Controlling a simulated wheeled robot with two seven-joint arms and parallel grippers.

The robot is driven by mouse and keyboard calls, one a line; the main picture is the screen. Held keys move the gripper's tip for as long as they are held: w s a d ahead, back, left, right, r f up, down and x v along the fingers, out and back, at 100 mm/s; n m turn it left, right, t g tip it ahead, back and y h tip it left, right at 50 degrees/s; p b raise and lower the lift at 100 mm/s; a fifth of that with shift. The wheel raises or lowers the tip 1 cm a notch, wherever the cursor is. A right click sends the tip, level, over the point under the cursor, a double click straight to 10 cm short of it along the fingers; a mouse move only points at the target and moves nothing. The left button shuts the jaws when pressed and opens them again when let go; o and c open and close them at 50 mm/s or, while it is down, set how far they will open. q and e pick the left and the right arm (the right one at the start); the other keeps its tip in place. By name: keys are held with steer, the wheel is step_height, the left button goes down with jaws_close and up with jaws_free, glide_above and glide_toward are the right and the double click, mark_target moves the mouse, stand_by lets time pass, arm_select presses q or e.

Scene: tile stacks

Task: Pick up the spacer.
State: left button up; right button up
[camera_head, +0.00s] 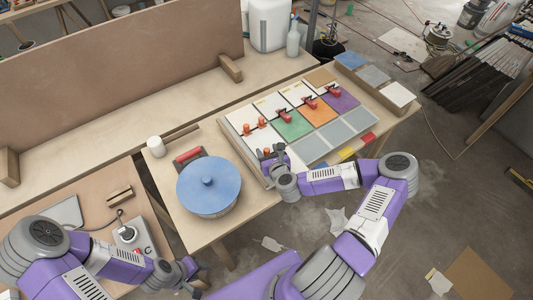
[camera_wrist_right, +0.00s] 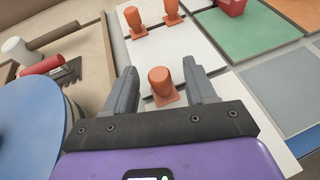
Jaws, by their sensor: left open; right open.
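An orange spacer (camera_wrist_right: 162,86) with a rounded knob and a flat base stands on a white tile (camera_wrist_right: 190,100). In the right wrist view it lies between the two fingers of my right gripper (camera_wrist_right: 163,90), which is open. I cannot tell whether either finger touches it. Two more orange spacers (camera_wrist_right: 135,22) (camera_wrist_right: 172,12) stand beyond it, and also show in the head view (camera_head: 247,129) (camera_head: 261,122). In the head view my right gripper (camera_head: 267,156) is at the near left corner of the tile board. My left gripper (camera_head: 190,268) is open, low at the left, away from the spacers.
Green (camera_head: 292,126), orange (camera_head: 317,112) and purple (camera_head: 341,99) tiles and red clips (camera_head: 284,116) lie right of the spacers.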

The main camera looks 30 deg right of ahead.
steer(key=shift+w+f, duration=0.3)
steer(key=shift+w, duration=0.2)
steer(key=c, duration=1)
steer(key=shift+r, duration=0.1)
steer(key=shift+c, duration=0.2)
